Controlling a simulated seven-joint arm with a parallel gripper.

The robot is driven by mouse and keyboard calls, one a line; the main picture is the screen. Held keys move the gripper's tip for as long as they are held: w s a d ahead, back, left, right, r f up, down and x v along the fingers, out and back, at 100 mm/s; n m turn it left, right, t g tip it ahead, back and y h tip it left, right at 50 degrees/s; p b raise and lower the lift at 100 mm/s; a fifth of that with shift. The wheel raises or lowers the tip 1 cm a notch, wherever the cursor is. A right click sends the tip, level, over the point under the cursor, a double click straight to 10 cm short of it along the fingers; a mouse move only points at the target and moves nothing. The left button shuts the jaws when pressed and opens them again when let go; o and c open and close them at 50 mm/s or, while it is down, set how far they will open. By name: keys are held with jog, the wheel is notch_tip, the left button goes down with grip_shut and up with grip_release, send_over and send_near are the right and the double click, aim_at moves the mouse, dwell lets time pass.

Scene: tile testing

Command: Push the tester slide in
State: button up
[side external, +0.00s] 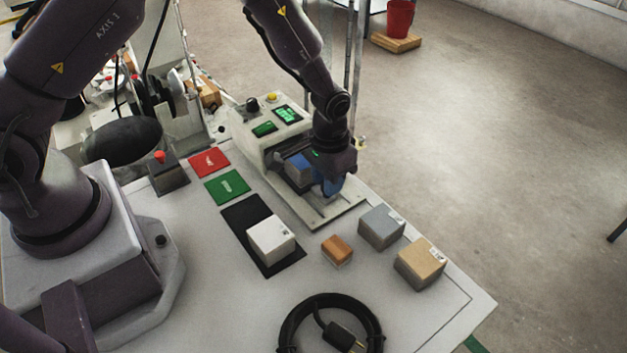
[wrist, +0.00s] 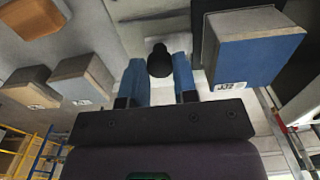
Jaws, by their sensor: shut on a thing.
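The tester (side external: 268,128) is a pale box with green displays and a yellow button on top, and an open bay at its front. Its slide plate (side external: 345,211) extends out of the front at the base. A blue block (side external: 298,168) sits at the bay, partly hidden by my gripper. In the wrist view a blue-faced block (wrist: 258,58) with a "J32" label is beside my fingers. My gripper (side external: 334,187) is low over the slide. Its blue fingers (wrist: 160,80) are shut on a black knob (wrist: 159,61).
Grey (side external: 381,228) and tan (side external: 421,262) blocks and a small orange block (side external: 337,249) stand in front of the slide. A white block (side external: 270,240) rests on a black mat (side external: 243,222). Red (side external: 209,162) and green (side external: 228,187) pads and a coiled cable (side external: 293,322) lie nearby.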

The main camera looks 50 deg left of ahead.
aim_at(295, 135)
jog(key=shift+a, duration=2.1)
jog(key=shift+a, duration=3.15)
jog(key=o, duration=0.6)
jog(key=shift+r, duration=0.1)
jog(key=shift+a+r, duration=0.1)
jog(key=shift+r, duration=1.5)
jog(key=shift+o, duration=0.9)
jog(key=shift+r, duration=1.4)
